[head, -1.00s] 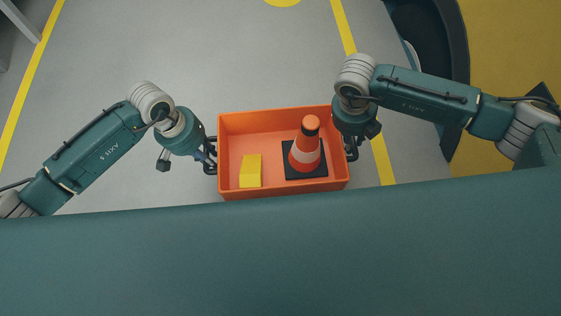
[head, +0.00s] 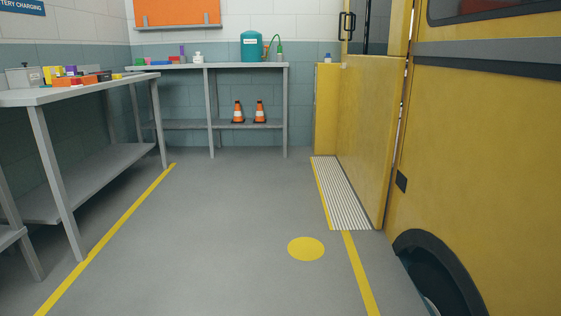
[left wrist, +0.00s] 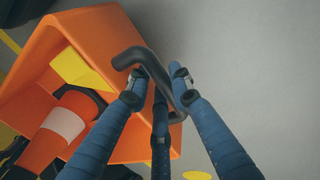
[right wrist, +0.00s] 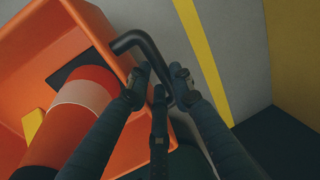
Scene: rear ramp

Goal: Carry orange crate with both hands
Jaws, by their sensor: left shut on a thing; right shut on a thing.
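The orange crate shows in the left wrist view (left wrist: 120,35) and the right wrist view (right wrist: 95,18); it is out of the head view. My left gripper (left wrist: 160,88) is shut on the dark bent handle at one end of the crate. My right gripper (right wrist: 158,88) is shut on the matching handle at the other end. Inside the crate lie an orange and white traffic cone (right wrist: 85,95) on a dark square base, and a yellow block (left wrist: 78,70). The cone also shows in the left wrist view (left wrist: 65,122).
Ahead is clear grey floor (head: 220,220) with yellow lines and a yellow disc (head: 306,249). A workbench (head: 80,92) stands left, another bench (head: 215,67) at the back wall. A yellow vehicle (head: 480,140) stands right, with a ribbed ramp strip (head: 340,193) beside it.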

